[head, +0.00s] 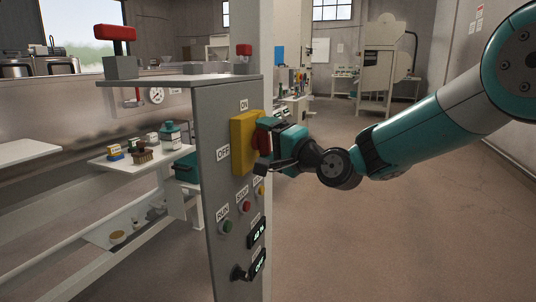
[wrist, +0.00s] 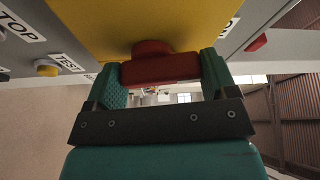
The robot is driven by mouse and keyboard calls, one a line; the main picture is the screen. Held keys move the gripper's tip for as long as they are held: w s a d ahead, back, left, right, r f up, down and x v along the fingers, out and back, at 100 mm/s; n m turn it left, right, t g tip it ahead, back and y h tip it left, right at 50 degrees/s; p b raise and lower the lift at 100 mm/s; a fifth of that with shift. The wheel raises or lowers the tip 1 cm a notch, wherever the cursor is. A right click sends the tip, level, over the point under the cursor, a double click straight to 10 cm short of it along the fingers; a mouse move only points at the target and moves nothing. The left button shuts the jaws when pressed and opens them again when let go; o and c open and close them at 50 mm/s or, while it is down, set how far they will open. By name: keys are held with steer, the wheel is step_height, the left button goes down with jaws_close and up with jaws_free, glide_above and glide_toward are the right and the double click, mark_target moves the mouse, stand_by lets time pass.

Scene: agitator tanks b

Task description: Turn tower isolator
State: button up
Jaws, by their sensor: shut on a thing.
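The tower isolator is a yellow plate (head: 241,142) with a red handle (head: 263,139) on the front of a grey panel (head: 215,200). ON is printed above it and OFF to its left. My gripper (head: 272,148) reaches it from the right. In the wrist view, the red handle (wrist: 160,69) lies between the two teal fingers of my gripper (wrist: 163,78), which are shut on its ends. The yellow plate (wrist: 110,25) is right behind it. My fingers partly hide the handle in the head view, so its exact angle is hard to tell there.
Below the isolator are a green button (head: 226,227), a red button (head: 246,206), a yellow button (head: 261,190), displays and a black knob (head: 239,272). A shelf (head: 150,157) with bottles and small blocks stands behind, left. The floor at right is open.

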steer(key=n+y+b, duration=0.1)
steer(key=n+b, duration=0.1)
steer(key=b, duration=0.2)
steer(key=f+n+b, duration=0.1)
steer(key=n+b, duration=0.2)
steer(key=b, duration=0.1)
steer(key=shift+s+f+y+b, duration=0.1)
steer(key=shift+f+y+b, duration=0.1)
steer(key=shift+y+b, duration=0.15)
steer(key=n+y+b, duration=0.1)
steer(key=n+b, duration=0.2)
steer(key=b, duration=0.1)
steer(key=n+g+y+b, duration=0.1)
steer(key=n+b, duration=0.2)
steer(key=shift+y+b, duration=0.25)
steer(key=shift+b, duration=0.15)
steer(key=n+g+y+b, duration=0.1)
steer(key=n+b, duration=0.1)
steer(key=n, duration=0.1)
steer(key=n+g+y+b, duration=0.1)
steer(key=n+b, duration=0.1)
steer(key=shift+n+b, duration=0.4)
steer(key=shift+r+n+g+y+b, duration=0.15)
steer(key=shift+n+g+y+b, duration=0.15)
steer(key=shift+n+g+b, duration=0.75)
steer(key=shift+n, duration=0.75)
steer(key=o, duration=0.8)
steer(key=shift+o, duration=0.2)
